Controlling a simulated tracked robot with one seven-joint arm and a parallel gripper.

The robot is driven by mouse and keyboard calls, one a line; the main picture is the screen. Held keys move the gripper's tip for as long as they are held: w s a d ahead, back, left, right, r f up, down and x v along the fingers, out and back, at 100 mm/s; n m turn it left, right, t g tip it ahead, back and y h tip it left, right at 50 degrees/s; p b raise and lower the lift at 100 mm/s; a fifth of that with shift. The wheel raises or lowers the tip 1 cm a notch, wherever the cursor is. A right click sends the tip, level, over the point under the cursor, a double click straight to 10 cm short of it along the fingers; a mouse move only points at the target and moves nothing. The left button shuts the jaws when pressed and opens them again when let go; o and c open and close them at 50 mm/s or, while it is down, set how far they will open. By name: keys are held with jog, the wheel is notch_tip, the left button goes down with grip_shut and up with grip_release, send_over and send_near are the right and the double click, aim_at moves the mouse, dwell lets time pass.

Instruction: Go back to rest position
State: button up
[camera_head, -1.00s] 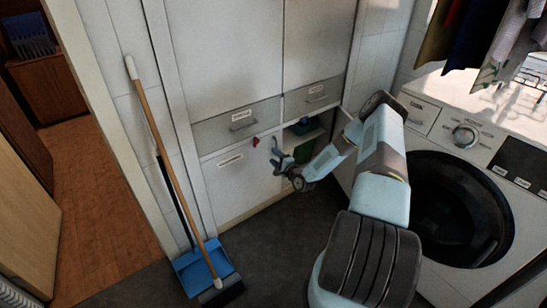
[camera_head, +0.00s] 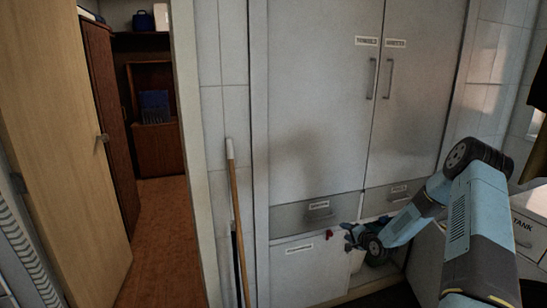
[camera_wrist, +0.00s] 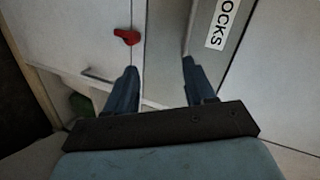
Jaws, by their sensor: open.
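My gripper (camera_head: 349,238) is at the end of my pale blue arm, low in front of the white cabinet (camera_head: 310,110). In the wrist view my gripper (camera_wrist: 160,66) has its two dark blue fingers apart, with nothing between them. A small red piece (camera_wrist: 127,37) sits on the cabinet front just beyond the left finger. It also shows left of my gripper in the head view (camera_head: 329,234).
A grey drawer (camera_head: 316,212) is left of the arm, and an open lower compartment is partly hidden behind it. A broom (camera_head: 237,215) leans on the tiled wall. At left, an open wooden door (camera_head: 65,130) shows a room with clear floor.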

jog(key=s+a+r+n+g+h, duration=0.15)
jog(key=s+r, duration=0.35)
jog(key=r, duration=0.6)
jog(key=s+r+n+g+h, duration=0.25)
jog(key=s+r, duration=0.35)
jog(key=r, duration=0.5)
jog(key=s+a+r+n+g+h, duration=0.1)
jog(key=s+r+n+h, duration=0.3)
jog(key=r, duration=0.8)
jog(key=s+a+r+y, duration=0.1)
jog(key=s+r, duration=0.3)
jog(key=s, duration=0.5)
jog(key=s+a+r, duration=0.2)
jog(key=s+r, duration=0.3)
jog(key=s, duration=0.3)
jog(key=s+a+r+n+g+y, duration=0.1)
jog(key=s, duration=0.9)
jog(key=s+a+n+g, duration=0.1)
jog(key=s+a, duration=0.1)
jog(key=s, duration=0.8)
jog(key=shift+r+y, duration=0.35)
jog(key=shift+y, duration=0.05)
